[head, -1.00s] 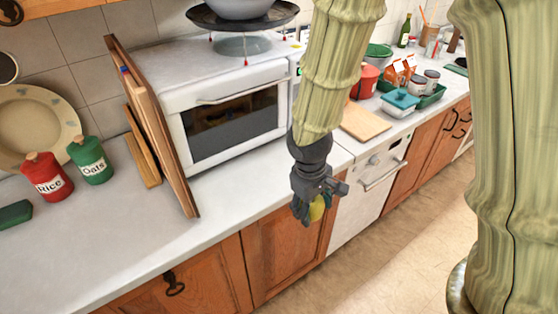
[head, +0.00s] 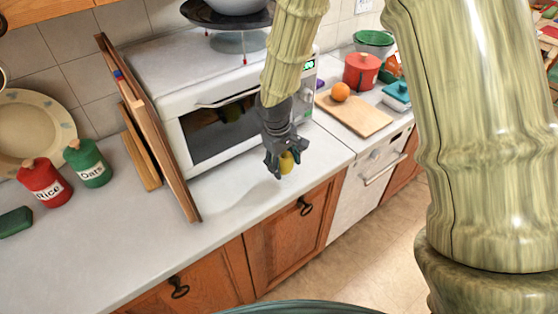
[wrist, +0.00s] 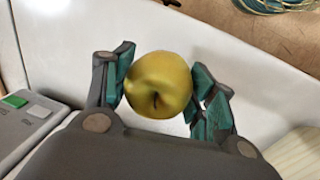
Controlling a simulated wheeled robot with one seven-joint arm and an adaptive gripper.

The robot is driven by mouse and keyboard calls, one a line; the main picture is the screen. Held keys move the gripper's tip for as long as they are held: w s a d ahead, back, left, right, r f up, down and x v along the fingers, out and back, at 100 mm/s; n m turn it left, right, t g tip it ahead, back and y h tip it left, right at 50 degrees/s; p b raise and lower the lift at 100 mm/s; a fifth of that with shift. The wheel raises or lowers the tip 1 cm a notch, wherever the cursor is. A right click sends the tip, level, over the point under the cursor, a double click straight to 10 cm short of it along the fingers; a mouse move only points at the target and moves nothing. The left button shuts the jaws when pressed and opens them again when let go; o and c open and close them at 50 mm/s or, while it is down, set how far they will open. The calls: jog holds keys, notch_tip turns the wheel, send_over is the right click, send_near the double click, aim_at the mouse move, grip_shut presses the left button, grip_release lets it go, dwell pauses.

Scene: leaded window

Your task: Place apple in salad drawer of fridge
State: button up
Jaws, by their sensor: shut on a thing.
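My gripper (head: 284,160) is shut on a yellow-green apple (head: 287,162), held in front of the white oven, over the counter's front edge. In the wrist view the apple (wrist: 159,84) sits between the two teal-padded fingers of my gripper (wrist: 165,90), with its stem dimple facing the camera. The fridge and its salad drawer do not show in any view.
A white microwave-like oven (head: 150,60) stands on the counter (head: 120,255) behind my gripper. Wooden boards (head: 150,130) lean at its left side. An orange (head: 340,92) sits on a wooden board (head: 368,122) to the right. The floor (head: 370,265) in front looks clear.

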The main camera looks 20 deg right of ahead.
aim_at(280, 165)
jog(key=shift+w+a+f+p, duration=0.1)
jog(key=shift+w+a+p, duration=0.1)
jog(key=shift+w, duration=0.45)
jog(key=shift+w+a+p, duration=0.1)
jog(key=shift+w+p, duration=0.1)
jog(key=shift+w, duration=0.45)
jog(key=shift+f+p, duration=0.75)
jog(key=shift+f, duration=1.05)
jog(key=shift+f, duration=0.2)
jog(key=o, duration=1.1)
jog(key=shift+c, duration=0.2)
jog(key=shift+r, duration=0.15)
